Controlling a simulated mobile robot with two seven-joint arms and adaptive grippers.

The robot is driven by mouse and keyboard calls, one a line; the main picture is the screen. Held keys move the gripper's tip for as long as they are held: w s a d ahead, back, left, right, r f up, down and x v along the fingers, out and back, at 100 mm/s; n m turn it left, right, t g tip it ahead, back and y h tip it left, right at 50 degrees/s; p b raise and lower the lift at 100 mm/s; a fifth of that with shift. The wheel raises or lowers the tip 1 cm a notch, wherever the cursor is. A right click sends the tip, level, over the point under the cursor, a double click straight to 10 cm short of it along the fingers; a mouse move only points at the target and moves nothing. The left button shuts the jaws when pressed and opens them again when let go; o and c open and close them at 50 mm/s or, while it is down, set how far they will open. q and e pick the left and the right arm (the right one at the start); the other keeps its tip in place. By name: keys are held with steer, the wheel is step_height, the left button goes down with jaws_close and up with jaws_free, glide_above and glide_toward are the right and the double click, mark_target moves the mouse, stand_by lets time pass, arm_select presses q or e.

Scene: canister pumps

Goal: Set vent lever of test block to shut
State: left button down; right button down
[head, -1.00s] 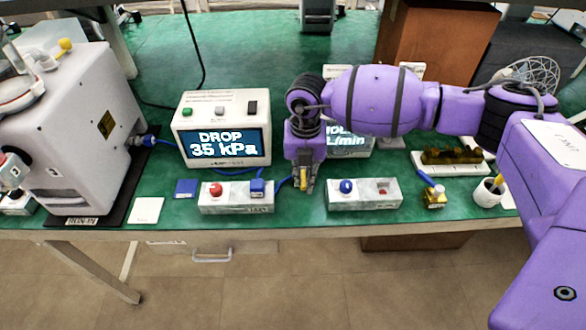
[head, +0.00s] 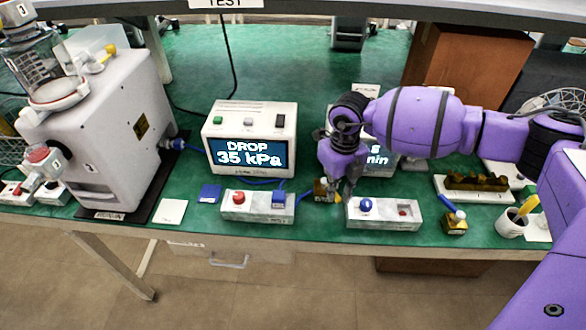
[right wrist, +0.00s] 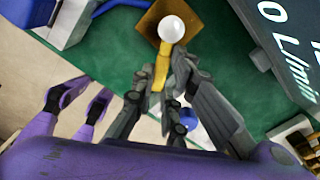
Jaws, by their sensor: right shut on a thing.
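A small brass-coloured block (head: 322,190) stands between the two white bench blocks and is partly hidden by my right gripper (head: 345,190). In the right wrist view the brass block (right wrist: 150,25) carries a white round cap (right wrist: 171,28). A yellow lever (right wrist: 161,68) runs from the cap to my right gripper (right wrist: 160,85), which is shut on its outer part. In the head view the lever reaches to the right of the block, mostly hidden by the fingers. No marking of its position is readable. My left gripper does not show clearly in either view.
A white block with red knob (head: 238,198) stands left, another with blue knob (head: 365,206) close right. Behind are the "DROP 35 kPa" display (head: 252,112) and a partly covered display (head: 380,162). Another brass-coloured block (head: 454,226) and a cup (head: 511,224) are farther right.

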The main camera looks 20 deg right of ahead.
stand_by(0.3)
steer(key=c, duration=1.8)
jaws_free()
steer(key=shift+o, duration=0.2)
step_height(320, 180, up, 12)
